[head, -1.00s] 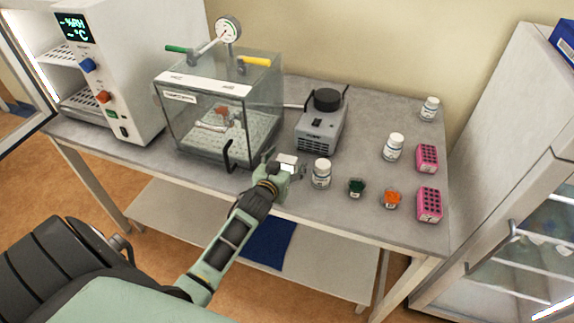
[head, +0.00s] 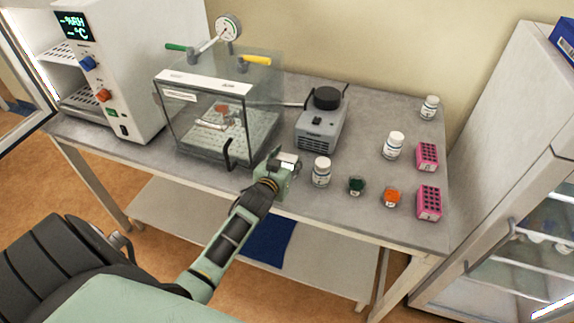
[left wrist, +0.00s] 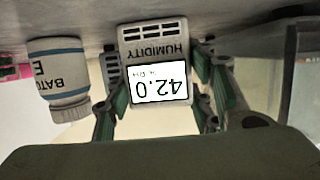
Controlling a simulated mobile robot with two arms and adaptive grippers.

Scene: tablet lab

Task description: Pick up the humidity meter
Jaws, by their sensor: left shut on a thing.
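The humidity meter (left wrist: 155,60) is a small grey box with a lit screen reading 42.0, upside down in the left wrist view. It sits between the two green-padded fingers of my left gripper (left wrist: 163,100), which is shut on it. In the head view, my left gripper (head: 284,165) is at the front of the table, and only a small pale part of the meter (head: 288,158) shows there. I cannot tell whether the meter touches the table. My right gripper is not in view.
A white bottle (head: 321,172) stands close to the right of my left gripper. A glass chamber (head: 205,120) is at its left and a grey pump (head: 318,128) behind it. Small jars and pink racks (head: 428,203) are at the right. The table (head: 350,220) is clear along the front edge.

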